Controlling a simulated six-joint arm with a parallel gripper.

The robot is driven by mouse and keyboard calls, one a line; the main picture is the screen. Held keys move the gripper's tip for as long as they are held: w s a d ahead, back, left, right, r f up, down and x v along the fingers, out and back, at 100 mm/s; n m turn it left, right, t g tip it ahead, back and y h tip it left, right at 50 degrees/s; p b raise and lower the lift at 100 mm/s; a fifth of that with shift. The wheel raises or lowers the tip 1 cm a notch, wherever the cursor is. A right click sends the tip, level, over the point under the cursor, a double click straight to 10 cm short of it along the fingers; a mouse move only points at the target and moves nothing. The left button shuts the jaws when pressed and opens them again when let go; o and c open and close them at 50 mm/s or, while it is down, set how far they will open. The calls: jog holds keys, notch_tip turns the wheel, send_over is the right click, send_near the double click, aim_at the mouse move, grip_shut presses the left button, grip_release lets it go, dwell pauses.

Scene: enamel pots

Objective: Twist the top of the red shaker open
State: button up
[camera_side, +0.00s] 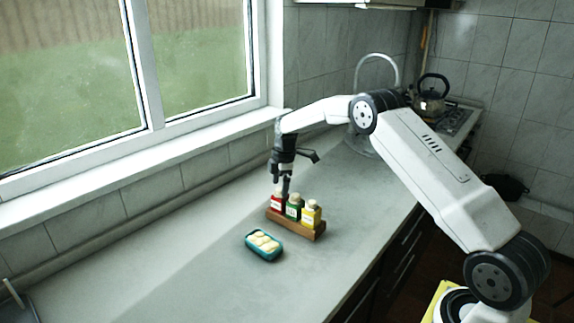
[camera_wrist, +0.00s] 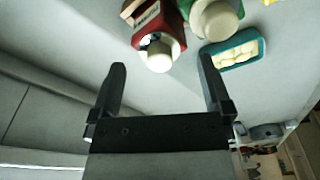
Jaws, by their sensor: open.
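The red shaker (camera_side: 277,202) stands at the left end of a wooden rack (camera_side: 297,224) on the counter. In the wrist view the red shaker (camera_wrist: 158,30) shows its cream top (camera_wrist: 159,58) just beyond the fingertips, roughly between their lines. My gripper (camera_side: 284,192) is above the red shaker in the side view and partly hides its top. In the wrist view my gripper (camera_wrist: 160,75) is open, its two dark fingers wide apart with nothing between them. I cannot tell whether a finger touches the shaker.
A green shaker (camera_side: 294,208) stands right beside the red one, and a yellow shaker (camera_side: 312,214) is at the rack's right end. A teal dish (camera_side: 264,258) with pale pieces lies in front. The window wall borders the counter; the counter's near left is clear.

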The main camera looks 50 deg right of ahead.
jog(key=shift+r, duration=3.1)
notch_tip(320, 180, up, 8)
jog(key=shift+s+d, duration=0.25)
jog(key=shift+d, duration=0.15)
jog(key=shift+f, duration=0.15)
jog(key=s+a+f+m+t+h, duration=0.1)
jog(key=s+a+f+m, duration=0.15)
jog(key=s+a, duration=0.3)
jog(key=s+a+f+m, duration=0.1)
jog(key=s+a+m, duration=0.3)
jog(key=s+a, duration=0.15)
jog(key=s+a+f+m, duration=0.2)
jog(key=s+a+f, duration=0.1)
jog(key=s, duration=0.6)
jog(key=s+a+f+m+t, duration=0.1)
jog(key=s+a+f+m, duration=0.2)
jog(key=s, duration=0.6)
jog(key=shift+a+m, duration=0.35)
jog(key=shift+a, duration=0.4)
